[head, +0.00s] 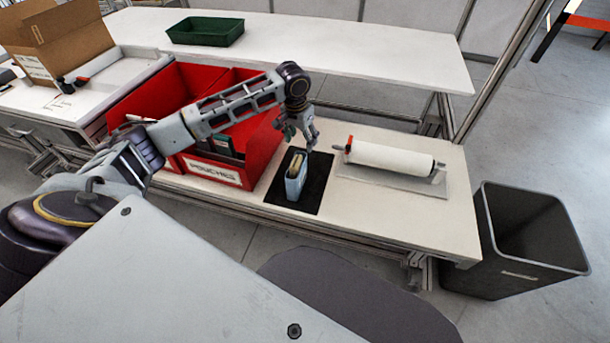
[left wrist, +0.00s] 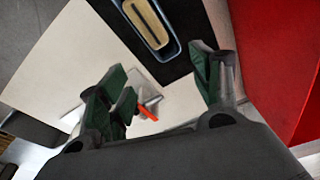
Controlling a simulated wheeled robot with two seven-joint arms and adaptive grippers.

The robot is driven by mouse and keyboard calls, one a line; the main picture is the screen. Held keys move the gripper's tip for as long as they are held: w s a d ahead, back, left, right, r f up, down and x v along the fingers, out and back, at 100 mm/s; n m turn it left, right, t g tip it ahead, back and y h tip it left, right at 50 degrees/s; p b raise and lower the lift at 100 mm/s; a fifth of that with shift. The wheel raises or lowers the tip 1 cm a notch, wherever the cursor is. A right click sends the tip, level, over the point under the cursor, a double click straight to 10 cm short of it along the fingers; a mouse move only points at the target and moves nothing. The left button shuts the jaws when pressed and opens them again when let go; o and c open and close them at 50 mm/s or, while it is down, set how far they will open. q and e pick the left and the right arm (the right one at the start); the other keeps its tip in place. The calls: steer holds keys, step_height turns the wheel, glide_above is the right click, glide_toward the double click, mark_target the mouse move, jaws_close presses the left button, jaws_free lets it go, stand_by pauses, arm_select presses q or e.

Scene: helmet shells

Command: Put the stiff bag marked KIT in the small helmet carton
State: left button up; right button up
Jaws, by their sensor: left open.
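A light blue upright holder or pouch (head: 293,187) with a beige top stands on a black mat (head: 319,182); no KIT marking is readable on it. It also shows from above in the left wrist view (left wrist: 172,48), with a dark slot in its beige middle. My left gripper (head: 298,133) is open and empty, just above and behind it in the head view. In the left wrist view its green-padded fingers (left wrist: 160,75) are spread apart, with the blue thing beyond them. An open brown carton (head: 75,58) stands at the far left; its label is too small to read.
Red bins (head: 262,150), one labelled POUCHES, stand left of the mat, under my left arm. A white roll on a holder (head: 390,160) lies to the right. A green tray (head: 207,30) is on the upper shelf (head: 330,52). A black waste bin (head: 525,245) stands beyond the bench's right end.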

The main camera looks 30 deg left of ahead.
mark_target(296, 160)
arm_select(q)
steer(key=s+n+g, duration=0.1)
steer(key=s+n, duration=0.1)
steer(key=s, duration=0.1)
steer(key=shift+s+g, duration=0.15)
steer(key=shift+g, duration=0.15)
steer(key=shift+s+a+n, duration=0.1)
steer(key=shift+n, duration=0.3)
steer(key=shift+f, duration=0.1)
arm_select(e)
steer(key=shift+w+d, duration=0.1)
steer(key=shift+w, duration=0.05)
arm_select(q)
steer(key=shift+f, duration=0.15)
steer(key=shift+f+b, duration=0.4)
steer(key=shift+f, duration=1.05)
steer(key=shift+f+b, duration=0.65)
steer(key=shift+f, duration=2.1)
arm_select(e)
step_height(296, 160, up, 6)
steer(key=a, duration=0.1)
steer(key=shift+w+a, duration=0.35)
steer(key=shift+w, duration=0.05)
arm_select(q)
steer(key=shift+f, duration=0.1)
